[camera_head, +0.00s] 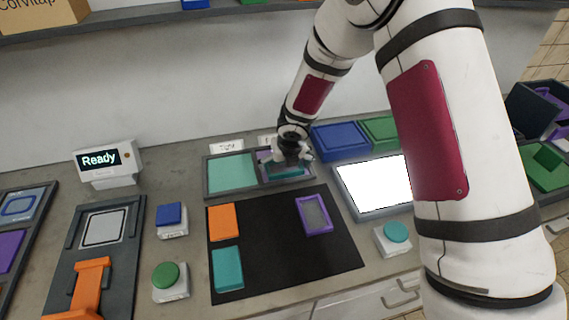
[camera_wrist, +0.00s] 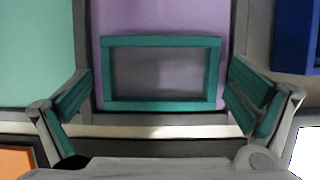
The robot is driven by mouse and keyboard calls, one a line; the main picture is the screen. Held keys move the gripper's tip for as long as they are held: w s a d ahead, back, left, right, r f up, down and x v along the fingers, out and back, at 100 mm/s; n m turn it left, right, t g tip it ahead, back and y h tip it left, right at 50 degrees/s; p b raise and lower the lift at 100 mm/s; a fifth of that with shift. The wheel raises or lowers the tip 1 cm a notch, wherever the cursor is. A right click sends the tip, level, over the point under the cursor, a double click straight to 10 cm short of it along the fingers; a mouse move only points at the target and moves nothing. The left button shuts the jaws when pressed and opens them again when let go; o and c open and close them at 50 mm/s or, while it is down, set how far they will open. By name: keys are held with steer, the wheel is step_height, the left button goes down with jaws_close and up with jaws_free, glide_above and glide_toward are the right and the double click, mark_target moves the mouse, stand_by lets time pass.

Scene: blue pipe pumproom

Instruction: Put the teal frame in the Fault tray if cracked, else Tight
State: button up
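The teal frame (camera_wrist: 160,104) is a rectangle around a grey pane. It lies in the purple-floored right compartment (camera_wrist: 165,18) of a grey two-part tray. No crack is clear in the wrist view. In the head view, the frame (camera_head: 288,171) is partly hidden under my gripper (camera_head: 287,159). My gripper is open, with one finger on each side of the frame and visible gaps between. The left compartment (camera_head: 231,173) has a mint-green floor and is empty. White labels stand behind both compartments; I cannot read them.
A black mat (camera_head: 275,245) holds a purple frame (camera_head: 315,214), an orange piece (camera_head: 222,222) and a teal piece (camera_head: 228,268). A lit white panel (camera_head: 372,184) and a blue box (camera_head: 340,139) are right of the tray. A display (camera_head: 101,158) reads "Ready".

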steer(key=shift+r, duration=0.1)
steer(key=shift+r, duration=0.3)
steer(key=a+p+v, duration=0.1)
steer(key=v, duration=1.1)
steer(key=s+d+r+m+h, duration=0.2)
steer(key=s+d+r+m, duration=0.45)
steer(key=r+m, duration=0.2)
steer(key=s+d+r+m+h, duration=0.1)
steer(key=s+d+r+m, duration=0.4)
steer(key=d+r+m, duration=0.4)
steer(key=s+r+m+y, duration=0.1)
steer(key=s+r+m, duration=0.1)
steer(key=s+m, duration=0.7)
steer(key=s+r+m+t+y, duration=0.1)
steer(key=s+r+m, duration=0.2)
steer(key=s+m, duration=0.6)
steer(key=m, duration=0.3)
steer(key=shift+s+d, duration=0.3)
steer(key=shift+d, duration=0.1)
